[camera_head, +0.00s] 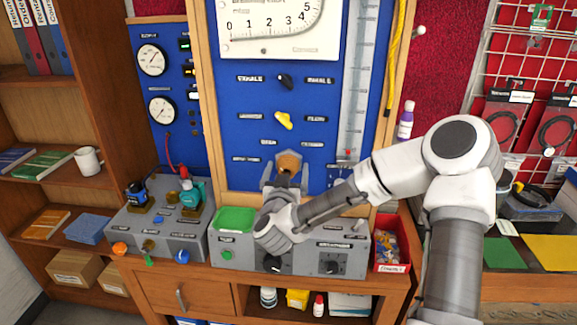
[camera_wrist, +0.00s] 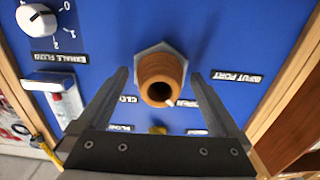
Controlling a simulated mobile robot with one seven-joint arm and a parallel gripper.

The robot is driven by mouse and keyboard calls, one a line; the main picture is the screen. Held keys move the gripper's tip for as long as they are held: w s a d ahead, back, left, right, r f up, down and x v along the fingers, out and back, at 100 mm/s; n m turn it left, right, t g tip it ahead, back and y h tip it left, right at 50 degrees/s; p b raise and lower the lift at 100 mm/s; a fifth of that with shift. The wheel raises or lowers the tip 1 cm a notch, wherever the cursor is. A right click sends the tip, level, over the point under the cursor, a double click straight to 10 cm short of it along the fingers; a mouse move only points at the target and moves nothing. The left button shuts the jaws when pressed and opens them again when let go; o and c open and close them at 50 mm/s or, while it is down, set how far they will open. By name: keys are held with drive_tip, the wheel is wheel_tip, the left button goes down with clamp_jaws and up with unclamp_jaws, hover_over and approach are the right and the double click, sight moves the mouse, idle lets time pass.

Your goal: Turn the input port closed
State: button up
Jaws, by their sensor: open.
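The input port (camera_wrist: 161,78) is a copper-brown round fitting with a dark hole and a grey hexagonal base on the blue panel. It also shows in the head view (camera_head: 289,161), partly covered by my gripper. A small white mark sits on its rim, toward the lower right in the wrist view. An upside-down "INPUT PORT" label (camera_wrist: 237,77) is to its right. A partly hidden label starting "CLO" (camera_wrist: 128,99) is to its lower left. My gripper (camera_wrist: 158,74) is open, with one finger on each side of the port and visible gaps between.
A white exhale flow knob (camera_wrist: 37,19) is at the upper left of the wrist view. A yellow knob (camera_head: 284,120) and a black knob (camera_head: 286,80) are above the port. A grey control box (camera_head: 300,255) with a green tray (camera_head: 234,219) stands below.

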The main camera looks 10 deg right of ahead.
drive_tip(key=shift+w, duration=0.15)
drive_tip(key=c, duration=1.3)
